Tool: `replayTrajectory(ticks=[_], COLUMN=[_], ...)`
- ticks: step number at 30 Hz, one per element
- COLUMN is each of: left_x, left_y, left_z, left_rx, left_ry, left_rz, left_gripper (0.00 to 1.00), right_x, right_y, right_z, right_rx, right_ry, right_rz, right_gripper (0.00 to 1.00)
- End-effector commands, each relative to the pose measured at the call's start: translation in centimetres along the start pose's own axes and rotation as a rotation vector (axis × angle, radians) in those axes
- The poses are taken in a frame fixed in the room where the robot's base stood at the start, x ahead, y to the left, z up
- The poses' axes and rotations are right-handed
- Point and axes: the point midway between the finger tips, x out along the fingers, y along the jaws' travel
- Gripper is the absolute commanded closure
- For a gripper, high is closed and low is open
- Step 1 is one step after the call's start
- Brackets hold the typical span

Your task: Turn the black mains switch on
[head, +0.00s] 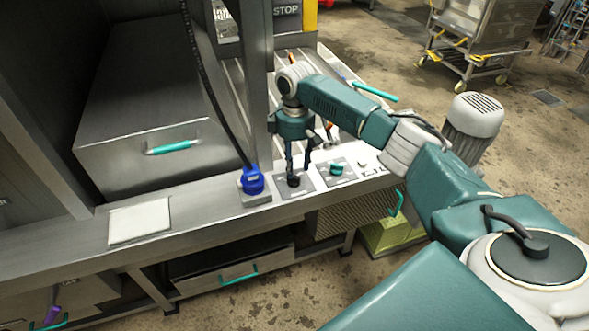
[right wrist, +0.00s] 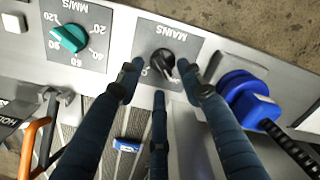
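The black mains switch (head: 293,181) is a round knob on a grey plate on the front ledge. In the right wrist view the knob (right wrist: 162,61) sits below the upside-down word MAINS, and a light pointer mark shows on its lower right side. My right gripper (head: 298,168) points down over the switch. In the right wrist view its fingertips (right wrist: 159,72) stand apart on either side of the knob, with a gap on the left and very little on the right. I cannot tell whether any finger touches it. My left gripper is out of view.
A blue plug (head: 252,181) with a black cable stands close beside the switch plate; it is near one finger in the right wrist view (right wrist: 248,97). A teal speed dial (head: 336,169) is on the other side. A pale flat plate (head: 139,221) lies farther left on the ledge.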

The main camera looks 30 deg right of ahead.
Motion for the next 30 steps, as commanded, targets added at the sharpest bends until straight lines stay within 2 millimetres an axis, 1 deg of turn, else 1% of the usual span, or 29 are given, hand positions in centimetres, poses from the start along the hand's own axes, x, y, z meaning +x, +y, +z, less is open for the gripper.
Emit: replayTrajectory(ticks=[1, 4, 7, 9, 12, 14, 18, 20, 21, 24, 30], left_x=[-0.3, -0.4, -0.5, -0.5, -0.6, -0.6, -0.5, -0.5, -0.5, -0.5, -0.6], left_y=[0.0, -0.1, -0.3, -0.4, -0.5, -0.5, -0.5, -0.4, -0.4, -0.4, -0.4], left_z=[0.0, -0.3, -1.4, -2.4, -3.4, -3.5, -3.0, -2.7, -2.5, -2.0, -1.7], left_rx=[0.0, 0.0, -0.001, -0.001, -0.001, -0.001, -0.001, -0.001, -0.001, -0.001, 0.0], left_ry=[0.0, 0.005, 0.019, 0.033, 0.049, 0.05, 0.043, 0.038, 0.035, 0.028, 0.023], left_rz=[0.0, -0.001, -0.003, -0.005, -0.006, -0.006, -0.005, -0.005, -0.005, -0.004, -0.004], left_gripper=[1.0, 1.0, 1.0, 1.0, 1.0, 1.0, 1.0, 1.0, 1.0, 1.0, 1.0], right_x=[0.8, 2.2, 3.1, 3.5, 3.7, 3.7, 3.7, 3.7, 3.7, 3.7, 3.6], right_y=[-0.1, -0.1, 0.0, 0.0, 0.0, 0.0, 0.0, 0.0, 0.0, 0.0, 0.0], right_z=[0.0, 0.0, 0.0, 0.0, 0.0, -0.1, 0.0, 0.0, 0.0, 0.0, 0.0], right_rx=[-0.001, -0.001, 0.0, 0.0, 0.0, -0.001, -0.001, -0.001, -0.001, -0.001, 0.003], right_ry=[-0.002, -0.002, -0.001, 0.0, 0.001, 0.001, 0.001, 0.001, 0.001, 0.001, 0.001], right_rz=[-0.001, -0.001, 0.0, 0.0, 0.001, 0.001, 0.001, 0.001, 0.001, 0.001, 0.001], right_gripper=[0.62, 0.62, 0.62, 0.62, 0.62, 0.62, 0.62, 0.74, 0.82, 1.0, 1.0])
